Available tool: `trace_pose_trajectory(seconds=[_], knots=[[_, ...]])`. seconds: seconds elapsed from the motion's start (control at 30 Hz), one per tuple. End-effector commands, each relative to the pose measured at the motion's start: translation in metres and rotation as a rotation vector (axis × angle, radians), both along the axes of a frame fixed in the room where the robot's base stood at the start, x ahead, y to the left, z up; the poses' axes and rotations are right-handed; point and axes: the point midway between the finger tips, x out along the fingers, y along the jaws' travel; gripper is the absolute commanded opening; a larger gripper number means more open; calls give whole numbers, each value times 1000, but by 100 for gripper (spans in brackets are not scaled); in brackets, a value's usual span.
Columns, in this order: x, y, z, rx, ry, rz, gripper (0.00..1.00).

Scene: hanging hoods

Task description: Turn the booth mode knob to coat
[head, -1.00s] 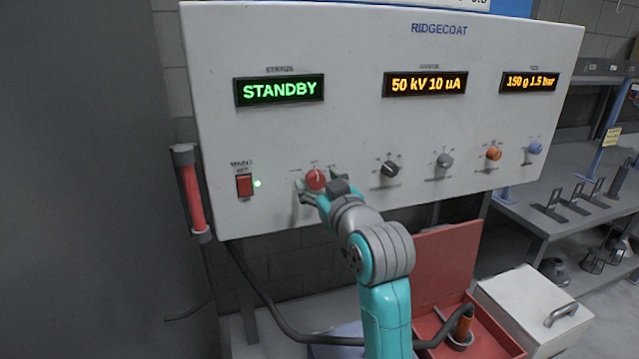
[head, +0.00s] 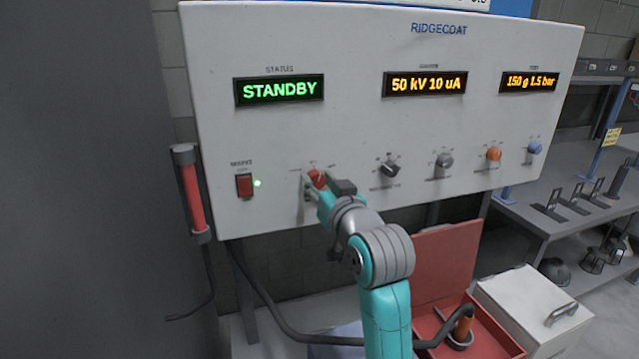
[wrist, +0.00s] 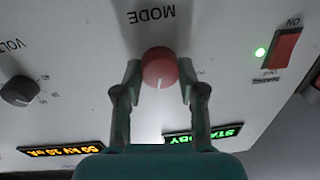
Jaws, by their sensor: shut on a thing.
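The booth mode knob (head: 317,177) is the red round knob low on the left half of the white control panel. In the wrist view the red knob (wrist: 159,68) sits by the upside-down word MODE, its pale mark pointing down toward the displays. My gripper (wrist: 160,76) has one finger on each side of the knob and is shut on it. In the head view my gripper (head: 320,184) partly covers the knob and its labels, and the labels are too small to read. The status display (head: 280,90) reads STANDBY in green.
A red mains switch (head: 244,186) with a lit green lamp is left of the knob. A dark knob (head: 390,169), a grey knob (head: 444,160), an orange knob (head: 493,153) and a blue knob (head: 535,148) run to the right. An open red box (head: 448,262) is below.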

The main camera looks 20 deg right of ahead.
Motion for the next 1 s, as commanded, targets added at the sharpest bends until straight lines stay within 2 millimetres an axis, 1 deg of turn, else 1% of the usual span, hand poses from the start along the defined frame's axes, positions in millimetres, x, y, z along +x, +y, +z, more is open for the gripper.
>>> trace_pose_trajectory(seconds=[0.3,0.6,0.8,1.0], knots=[[0,-1,-1,299,0,-1,5],[0,-1,-1,550,-1,0,5],[0,-1,-2,668,0,-1,5],[0,-1,-2,737,1,-1,5]])
